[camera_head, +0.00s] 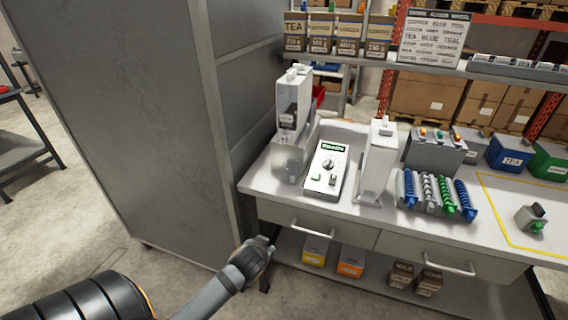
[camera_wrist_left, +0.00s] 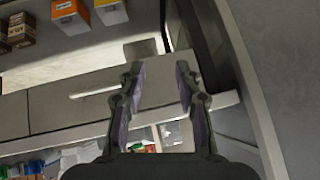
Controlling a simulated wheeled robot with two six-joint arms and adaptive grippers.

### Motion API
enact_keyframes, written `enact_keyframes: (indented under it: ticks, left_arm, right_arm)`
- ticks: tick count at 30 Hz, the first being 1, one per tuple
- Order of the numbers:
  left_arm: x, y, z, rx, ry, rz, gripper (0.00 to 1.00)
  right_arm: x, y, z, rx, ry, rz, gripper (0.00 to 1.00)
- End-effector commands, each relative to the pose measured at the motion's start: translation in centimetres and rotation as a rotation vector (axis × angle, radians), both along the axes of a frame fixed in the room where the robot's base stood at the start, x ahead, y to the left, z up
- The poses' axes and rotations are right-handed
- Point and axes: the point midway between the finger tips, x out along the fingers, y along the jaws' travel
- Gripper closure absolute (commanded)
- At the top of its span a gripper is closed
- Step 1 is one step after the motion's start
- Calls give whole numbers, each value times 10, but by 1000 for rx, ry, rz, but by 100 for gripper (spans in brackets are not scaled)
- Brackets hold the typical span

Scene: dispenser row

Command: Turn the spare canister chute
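Two pale upright canister units stand on the bench, one at left (camera_head: 292,120) and one at centre (camera_head: 380,160). A small grey block with a green and a dark part (camera_head: 531,217) sits inside a yellow outline at right. I cannot tell which thing is the spare canister or how its chute is turned. My left gripper (camera_wrist_left: 159,67) is open and empty in the left wrist view, in front of the bench's drawer front. In the head view my left arm ends low beside the bench's left front corner; its fingers are not clear there. My right gripper is not in view.
A white control box with a dial (camera_head: 325,172) stands between the canister units. Blue, white and green spirals (camera_head: 437,193) lie right of them. A tall grey cabinet (camera_head: 150,110) closes off the left. Drawer handles (camera_head: 306,230) stick out; boxes (camera_head: 350,262) stand below.

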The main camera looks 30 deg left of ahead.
Motion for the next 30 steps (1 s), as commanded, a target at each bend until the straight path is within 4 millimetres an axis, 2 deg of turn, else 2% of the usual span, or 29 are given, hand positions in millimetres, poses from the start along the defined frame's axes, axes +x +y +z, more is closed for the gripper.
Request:
enact_keyframes:
  ticks: [1, 6, 9, 12, 15, 20, 23, 30]
  left_arm:
    - [25, 15, 28, 31, -119, 21, 66]
    - [103, 53, 128, 59, -541, 34, 66]
    - [135, 64, 179, 42, -732, -18, 66]
    - [152, 68, 210, 20, -836, -69, 66]
    - [157, 68, 221, 4, -871, -90, 66]
    - [162, 71, 221, -1, -872, -84, 66]
    - [177, 74, 223, -4, -873, -80, 66]
    - [227, 86, 225, -4, -872, -82, 66]
  right_arm:
    - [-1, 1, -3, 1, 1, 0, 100]
    - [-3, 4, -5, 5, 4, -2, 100]
    - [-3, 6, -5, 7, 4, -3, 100]
    - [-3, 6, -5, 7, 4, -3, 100]
    - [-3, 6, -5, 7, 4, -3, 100]
    - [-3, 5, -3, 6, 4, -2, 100]
    - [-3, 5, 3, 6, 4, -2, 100]
    - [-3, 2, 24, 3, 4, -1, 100]
